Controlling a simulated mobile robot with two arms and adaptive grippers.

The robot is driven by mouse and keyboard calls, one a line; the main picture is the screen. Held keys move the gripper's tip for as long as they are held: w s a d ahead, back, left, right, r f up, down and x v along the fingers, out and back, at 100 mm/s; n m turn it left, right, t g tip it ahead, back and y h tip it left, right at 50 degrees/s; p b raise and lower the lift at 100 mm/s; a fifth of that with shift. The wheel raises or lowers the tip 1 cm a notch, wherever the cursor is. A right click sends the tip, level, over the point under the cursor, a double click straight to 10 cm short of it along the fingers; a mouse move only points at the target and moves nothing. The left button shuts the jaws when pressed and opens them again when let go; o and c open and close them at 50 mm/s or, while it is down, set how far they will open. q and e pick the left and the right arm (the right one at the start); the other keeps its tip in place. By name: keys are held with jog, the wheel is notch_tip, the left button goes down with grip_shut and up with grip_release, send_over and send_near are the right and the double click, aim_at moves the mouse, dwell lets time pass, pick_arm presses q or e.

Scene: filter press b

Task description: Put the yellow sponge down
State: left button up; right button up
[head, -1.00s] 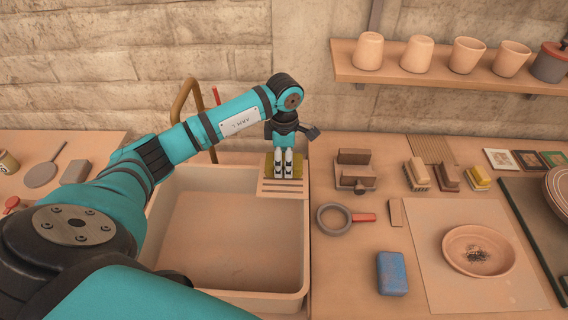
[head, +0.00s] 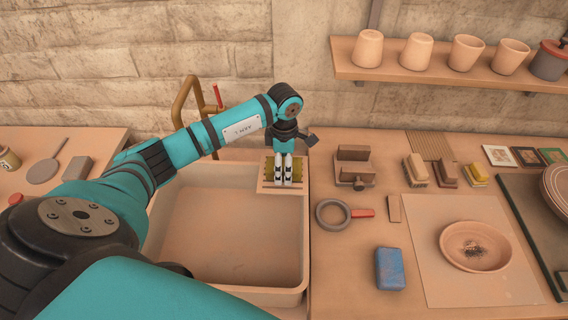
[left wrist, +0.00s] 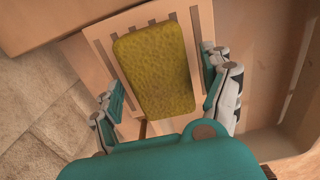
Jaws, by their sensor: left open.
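The yellow sponge (left wrist: 155,70) lies on a slatted rack (left wrist: 97,38) in the left wrist view. In the head view the sponge (head: 269,168) shows partly behind the fingers, on the rack (head: 283,190) at the back right corner of the sink. My left gripper (head: 285,182) is open and points down at the sponge. In the left wrist view its fingers (left wrist: 163,84) stand on either side of the sponge, with a visible gap on the right. The left finger looks close to the sponge's edge; contact there cannot be told. My right gripper is not in view.
The sink basin (head: 228,285) is empty in front of the rack. A brass tap (head: 180,105) stands behind it. On the right worktop are a magnifier-like ring tool (head: 333,214), a blue block (head: 390,269), brushes (head: 446,171) and a bowl (head: 478,240).

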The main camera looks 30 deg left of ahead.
pick_arm(q)
jog(key=shift+r, duration=0.5)
notch_tip(320, 180, up, 11)
jog(key=b, duration=0.3)
jog(key=shift+r+b, duration=0.2)
jog(key=shift+b, duration=0.2)
